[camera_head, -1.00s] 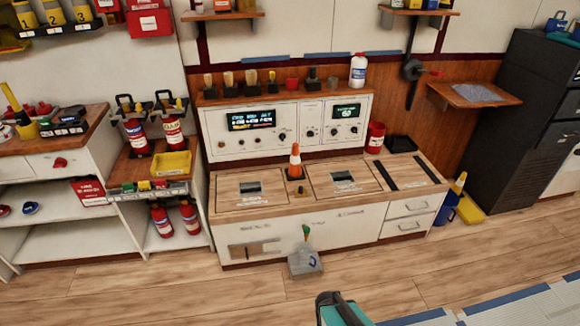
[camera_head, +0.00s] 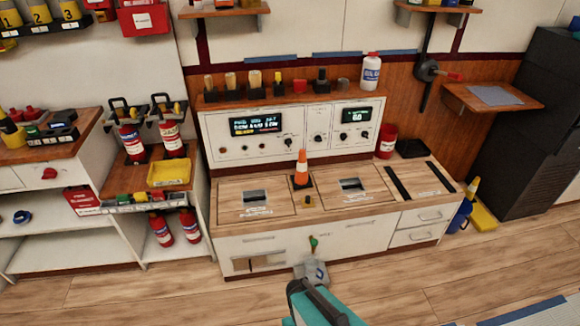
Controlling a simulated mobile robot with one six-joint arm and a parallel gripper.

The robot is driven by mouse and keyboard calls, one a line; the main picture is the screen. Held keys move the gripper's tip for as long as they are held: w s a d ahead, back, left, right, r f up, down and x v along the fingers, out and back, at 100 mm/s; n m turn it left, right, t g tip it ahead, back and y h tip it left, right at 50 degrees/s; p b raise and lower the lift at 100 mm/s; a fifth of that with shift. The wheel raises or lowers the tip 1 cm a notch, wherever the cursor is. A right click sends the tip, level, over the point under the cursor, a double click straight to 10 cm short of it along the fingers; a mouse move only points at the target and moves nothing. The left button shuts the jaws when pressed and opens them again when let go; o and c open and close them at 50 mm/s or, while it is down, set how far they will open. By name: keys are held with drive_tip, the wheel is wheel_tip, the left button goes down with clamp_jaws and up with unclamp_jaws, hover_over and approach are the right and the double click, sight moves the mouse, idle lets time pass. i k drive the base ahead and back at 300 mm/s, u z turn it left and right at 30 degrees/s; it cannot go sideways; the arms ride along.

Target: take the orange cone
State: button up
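The orange cone (camera_head: 301,167) has a white band and a dark base. A teal and black part of my arm shows at the bottom centre, in front of and below the counter. No gripper fingers can be made out, and nothing of mine touches the cone.
The control panel (camera_head: 262,146) rises behind the cone. A small dark and yellow piece (camera_head: 308,202) lies just in front of it. A red can (camera_head: 387,141) stands at the right.

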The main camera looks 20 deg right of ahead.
sight(302, 179)
drive_tip(key=z, duration=0.1)
drive_tip(key=i, duration=1.05)
drive_tip(key=z, duration=0.6)
drive_tip(key=k, duration=0.6)
drive_tip(key=u, duration=2.4)
